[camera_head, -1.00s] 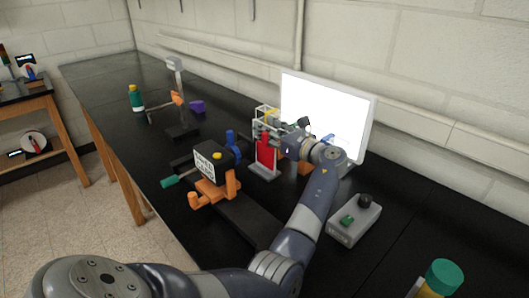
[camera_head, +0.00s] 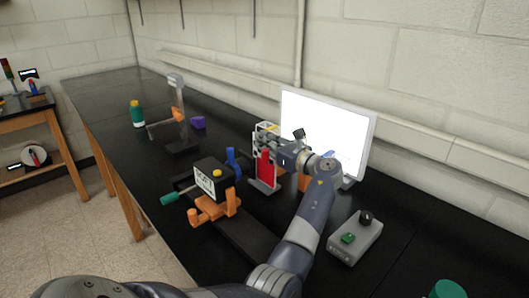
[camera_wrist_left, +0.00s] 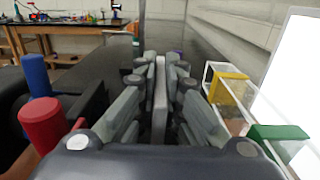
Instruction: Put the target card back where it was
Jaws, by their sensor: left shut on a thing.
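My left gripper (camera_head: 274,148) reaches in from the right at the upper part of a small upright rack (camera_head: 264,187). In the left wrist view its fingers (camera_wrist_left: 160,82) are closed on both sides of a thin light-grey plate, seen edge-on, which seems to be the card (camera_wrist_left: 160,105). A red panel (camera_head: 264,167) stands in the rack below the gripper; I cannot tell whether it is part of the held card. The fingertips are partly hidden in the head view. My right gripper is not in view.
A bright screen (camera_head: 335,118) stands close behind the gripper. A black box on an orange clamp (camera_head: 207,178) stands to the left and a grey control box (camera_head: 354,240) to the right. In the wrist view, blue (camera_wrist_left: 35,72) and red (camera_wrist_left: 43,122) cylinders are left, a yellow block (camera_wrist_left: 230,88) right.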

